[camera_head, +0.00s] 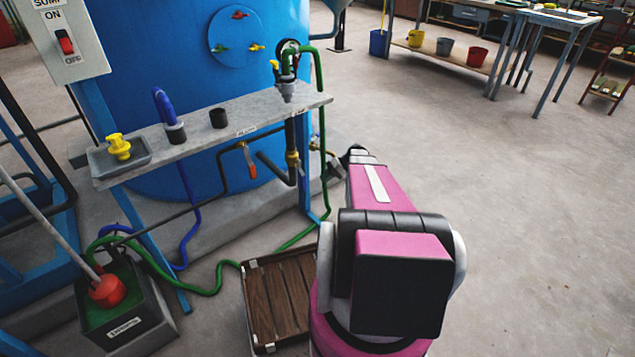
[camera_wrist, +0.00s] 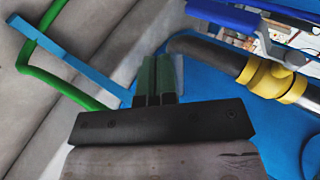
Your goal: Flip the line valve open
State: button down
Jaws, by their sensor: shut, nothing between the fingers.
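My gripper (camera_wrist: 158,75) is shut and empty, its dark fingers together in the middle of the wrist view. In that view a grey pipe with a yellow fitting (camera_wrist: 268,78) lies to the right, apart from the fingers. In the head view, a vertical dark pipe with a yellow valve body (camera_head: 292,158) stands below the shelf. A red-orange lever (camera_head: 249,160) hangs to its left. A small yellow part (camera_head: 316,147) shows to its right, near my arm's end.
A grey shelf (camera_head: 210,140) on blue legs stands before the blue tank (camera_head: 160,60). A green hose (camera_head: 320,95) runs down beside it, near my arm. A wooden crate (camera_head: 280,300) and a dark bin (camera_head: 125,310) stand on the floor. The floor at right is clear.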

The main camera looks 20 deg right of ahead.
jog(key=w+d, duration=0.1)
jog(key=d, duration=1.5)
jog(key=shift+d, duration=0.3)
jog(key=shift+a, duration=0.1)
jog(key=s+a+r+h, duration=0.3)
jog(key=s+a+r, duration=0.2)
jog(key=a, duration=0.6)
jog(key=s+a+r+m+h, duration=0.1)
jog(key=s+a+r+h, duration=0.3)
jog(key=s+a, duration=0.4)
jog(key=s+a+r+m+h, duration=0.1)
jog(key=s+a+r+h, duration=0.3)
jog(key=a, duration=1)
jog(key=s+r, duration=0.2)
jog(key=s, duration=0.1)
jog(key=shift+s+a+r, duration=0.15)
jog(key=shift+s+a, duration=0.05)
jog(key=shift+a, duration=0.15)
